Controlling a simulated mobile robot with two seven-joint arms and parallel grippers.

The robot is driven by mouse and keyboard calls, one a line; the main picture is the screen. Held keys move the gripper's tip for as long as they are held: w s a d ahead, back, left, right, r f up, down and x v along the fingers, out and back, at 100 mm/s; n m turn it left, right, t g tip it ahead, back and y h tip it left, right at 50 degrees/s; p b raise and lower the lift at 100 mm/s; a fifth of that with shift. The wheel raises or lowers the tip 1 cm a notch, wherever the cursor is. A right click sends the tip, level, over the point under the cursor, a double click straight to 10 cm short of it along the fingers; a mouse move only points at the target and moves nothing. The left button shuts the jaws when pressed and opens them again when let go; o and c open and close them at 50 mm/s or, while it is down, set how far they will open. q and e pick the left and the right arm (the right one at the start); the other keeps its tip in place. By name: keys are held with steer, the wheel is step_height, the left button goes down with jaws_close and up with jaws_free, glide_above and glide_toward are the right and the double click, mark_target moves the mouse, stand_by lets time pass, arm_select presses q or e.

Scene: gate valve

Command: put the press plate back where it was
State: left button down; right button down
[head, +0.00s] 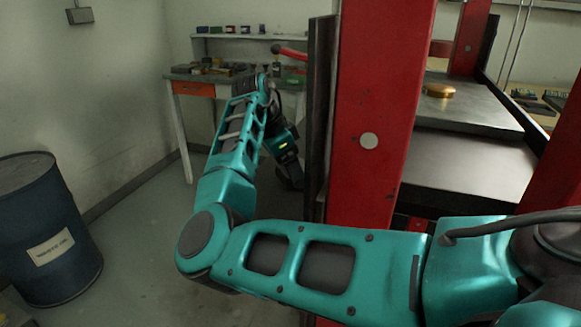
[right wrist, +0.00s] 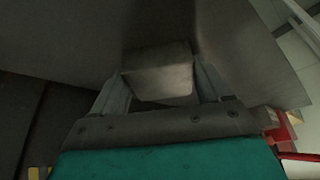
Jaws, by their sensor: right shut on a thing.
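My right gripper (head: 290,180) is low at the left side of a red press frame (head: 375,110), beside a dark upright plate (head: 318,110); its fingers are hard to make out there. In the right wrist view my right gripper (right wrist: 160,90) is shut on a grey block-like piece (right wrist: 158,78), which sits between the two fingers. A broad grey sheet-like surface (right wrist: 70,35) lies right behind that piece. I cannot tell whether the block and this surface are the press plate. My left gripper is not in view.
A brass-coloured disc (head: 438,90) sits on the press's grey bed (head: 470,112). A blue drum (head: 45,230) stands at the left. A workbench with an orange drawer (head: 193,89) is at the back. The floor between drum and press is open.

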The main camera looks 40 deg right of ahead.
jaws_free()
steer(key=shift+f, duration=0.1)
steer(key=v, duration=1.2)
steer(key=shift+s+p, duration=0.1)
steer(key=shift+p, duration=0.2)
